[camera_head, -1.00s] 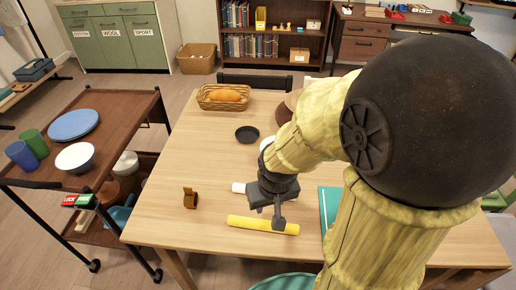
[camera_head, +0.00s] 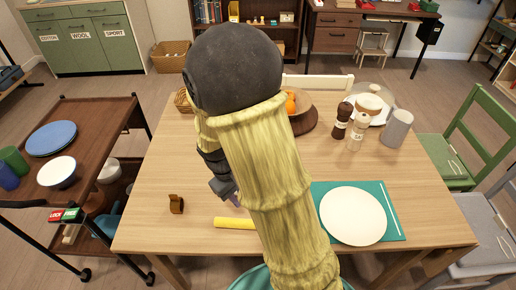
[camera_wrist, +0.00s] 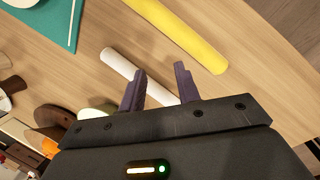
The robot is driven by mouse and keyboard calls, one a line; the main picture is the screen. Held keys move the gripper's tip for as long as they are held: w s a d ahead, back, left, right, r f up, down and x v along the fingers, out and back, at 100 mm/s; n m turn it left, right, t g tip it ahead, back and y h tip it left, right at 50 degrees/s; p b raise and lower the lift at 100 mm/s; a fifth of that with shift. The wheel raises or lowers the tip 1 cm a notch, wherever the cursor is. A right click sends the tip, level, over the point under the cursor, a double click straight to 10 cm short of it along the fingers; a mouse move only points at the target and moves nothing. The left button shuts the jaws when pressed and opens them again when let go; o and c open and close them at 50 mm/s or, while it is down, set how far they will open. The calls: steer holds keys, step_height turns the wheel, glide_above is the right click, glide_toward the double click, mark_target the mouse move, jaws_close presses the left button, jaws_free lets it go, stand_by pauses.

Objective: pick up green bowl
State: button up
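I cannot pick out the green bowl for sure. A pale green thing (camera_wrist: 98,110) shows in the wrist view, largely hidden behind my gripper's body; I cannot tell its shape. My gripper (camera_wrist: 160,72) is open and empty above the wooden table, its two dark fingers apart. A white cylinder (camera_wrist: 125,66) lies on the table beyond the fingers. In the head view my gripper (camera_head: 226,188) is low over the left part of the table, partly hidden by my arm. My arm also hides the table's middle.
A yellow roll (camera_head: 234,223) and brown ring-like object (camera_head: 176,204) lie near the front left. A white plate (camera_head: 353,216) rests on a teal mat (camera_head: 392,230). Shakers (camera_head: 343,120), a grey mug (camera_head: 397,128) and an orange-filled bowl (camera_head: 304,100) stand behind. A cart (camera_head: 100,120) stands left.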

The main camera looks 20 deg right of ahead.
steer(key=w+a+n+t+h+p, duration=0.1)
steer(key=w+n+h+p, duration=0.1)
steer(key=w+n+h, duration=0.1)
steer(key=w+a+n+h+p, duration=0.1)
steer(key=w+n+h+p, duration=0.2)
steer(key=w+h, duration=0.1)
steer(key=w+a+r+n+t+h+p, duration=0.1)
steer(key=w+a+n+h+p, duration=0.1)
steer(key=w+n+h, duration=0.1)
steer(key=shift+w+r+t+h+p, duration=0.1)
steer(key=shift+w+t+h+p, duration=0.2)
steer(key=shift+w+h, duration=0.5)
steer(key=shift+d, duration=0.1)
steer(key=p+x, duration=0.2)
steer(key=x, duration=0.9)
steer(key=shift+s+d, duration=0.15)
steer(key=shift+d, duration=0.1)
steer(key=shift+d+f, duration=0.25)
steer(key=p+x, duration=0.1)
steer(key=x, duration=0.4)
steer(key=shift+f, duration=0.25)
